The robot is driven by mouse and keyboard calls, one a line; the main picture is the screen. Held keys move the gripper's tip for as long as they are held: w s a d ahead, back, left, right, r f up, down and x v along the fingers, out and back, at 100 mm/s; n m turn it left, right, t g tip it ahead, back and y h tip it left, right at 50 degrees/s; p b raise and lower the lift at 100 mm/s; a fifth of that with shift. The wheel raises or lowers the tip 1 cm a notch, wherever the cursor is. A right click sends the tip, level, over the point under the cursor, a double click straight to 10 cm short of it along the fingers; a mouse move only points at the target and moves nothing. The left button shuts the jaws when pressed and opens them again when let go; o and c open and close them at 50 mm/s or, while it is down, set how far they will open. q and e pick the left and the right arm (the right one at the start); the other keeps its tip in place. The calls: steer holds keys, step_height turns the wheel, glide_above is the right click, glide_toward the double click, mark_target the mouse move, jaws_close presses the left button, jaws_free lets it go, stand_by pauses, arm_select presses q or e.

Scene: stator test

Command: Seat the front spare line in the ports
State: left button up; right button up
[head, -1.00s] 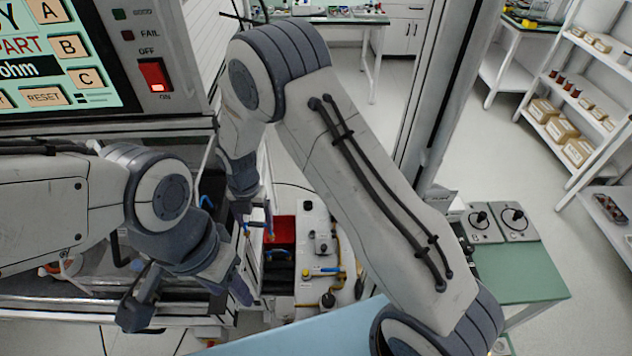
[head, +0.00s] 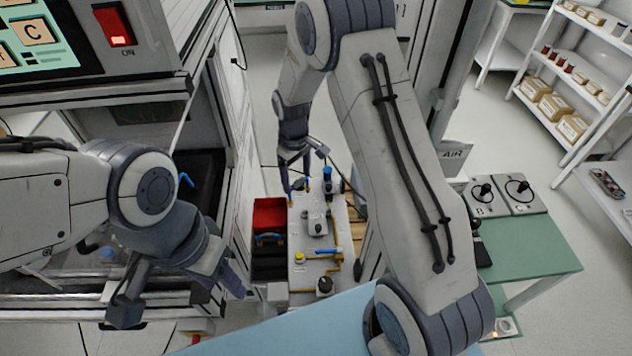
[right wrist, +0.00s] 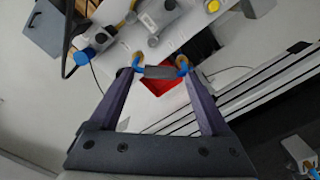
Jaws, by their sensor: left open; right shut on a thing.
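My right gripper (head: 297,186) is over the far end of a white fixture plate (head: 305,270). In the right wrist view its two fingers (right wrist: 160,70) are shut on a short grey line (right wrist: 160,72) with blue, brass-tipped ends bending away at both sides. I take this for the spare line; in the head view it is too small to make out clearly. I cannot tell whether its ends touch any port. My left gripper (head: 182,300) is open and apart from the plate, in front of the cabinet at the left.
A red bin (head: 268,214) stands left of the plate. The plate carries a blue-topped fitting (head: 327,176), a blue-handled valve (head: 325,252) and knobs. A green table (head: 525,255) with control boxes stands right. The cabinet frame (head: 240,130) rises close to the left of my right arm.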

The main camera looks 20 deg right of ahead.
steer(key=d+f+m+b, duration=0.5)
steer(key=f+m+b, duration=0.1)
steer(key=m, duration=0.3)
steer(key=shift+d+f, duration=0.15)
steer(key=shift+s+f, duration=0.1)
stand_by(0.8)
steer(key=shift+f+b, duration=0.45)
steer(key=shift+f, duration=0.15)
steer(key=shift+f, duration=0.15)
steer(key=shift+f+b, duration=0.5)
steer(key=shift+f, duration=0.25)
steer(key=shift+f+b, duration=0.3)
steer(key=shift+f, duration=0.25)
stand_by(0.5)
